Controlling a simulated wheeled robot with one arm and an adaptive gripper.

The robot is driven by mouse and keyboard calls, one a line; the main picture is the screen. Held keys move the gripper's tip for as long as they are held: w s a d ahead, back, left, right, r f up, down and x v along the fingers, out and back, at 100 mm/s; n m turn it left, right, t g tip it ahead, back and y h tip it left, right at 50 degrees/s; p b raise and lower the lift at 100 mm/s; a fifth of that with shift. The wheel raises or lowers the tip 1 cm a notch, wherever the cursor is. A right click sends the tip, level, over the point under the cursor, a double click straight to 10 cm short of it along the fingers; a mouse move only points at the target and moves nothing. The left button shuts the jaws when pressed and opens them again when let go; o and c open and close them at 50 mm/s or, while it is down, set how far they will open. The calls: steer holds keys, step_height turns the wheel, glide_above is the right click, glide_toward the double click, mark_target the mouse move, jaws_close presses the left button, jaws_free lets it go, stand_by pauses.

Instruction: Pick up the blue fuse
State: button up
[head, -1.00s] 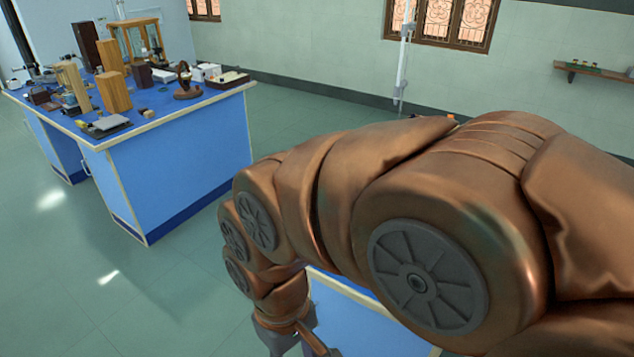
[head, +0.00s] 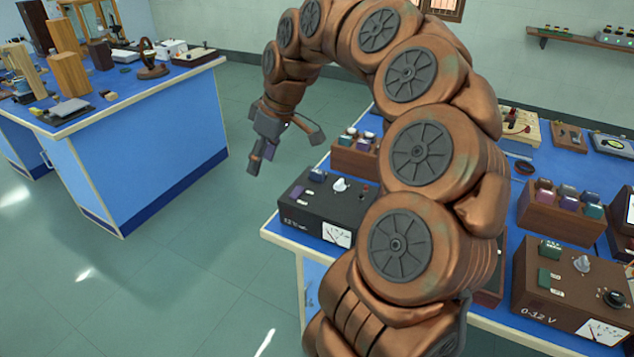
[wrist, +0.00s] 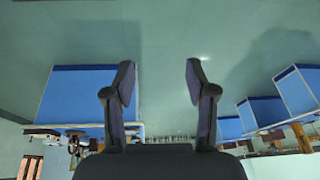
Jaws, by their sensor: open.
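My gripper (head: 284,152) is open and empty in the air, left of the near bench in the head view. Its two spread fingers (wrist: 160,80) also show in the wrist view, with only floor between them. I cannot pick out the blue fuse for certain. A wooden holder (head: 558,224) at the right of the near bench carries several small blocks with purple, grey-blue and teal faces. A second wooden holder (head: 352,160), partly behind my arm, carries similar small blocks. My gripper is apart from both holders.
The near blue bench (head: 290,238) bears a black meter box (head: 318,212) and a brown 0-12 V meter box (head: 560,300). My arm hides its middle. Another cluttered blue bench (head: 150,150) stands at left. Open floor (head: 200,270) lies between them.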

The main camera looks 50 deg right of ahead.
steer(key=w+d+f, duration=0.1)
steer(key=d+f, duration=0.2)
steer(key=d, duration=0.8)
steer(key=m+t+h+b, duration=0.1)
steer(key=b, duration=0.1)
glide_toward(318, 170)
steer(key=f, duration=0.1)
steer(key=shift+w+a+f+p, duration=0.1)
steer(key=shift+w+f+p, duration=0.15)
steer(key=shift+f+p, duration=0.15)
steer(key=shift+p+x, duration=0.9)
steer(key=shift+x, duration=2.75)
steer(key=shift+r, duration=0.1)
jaws_close()
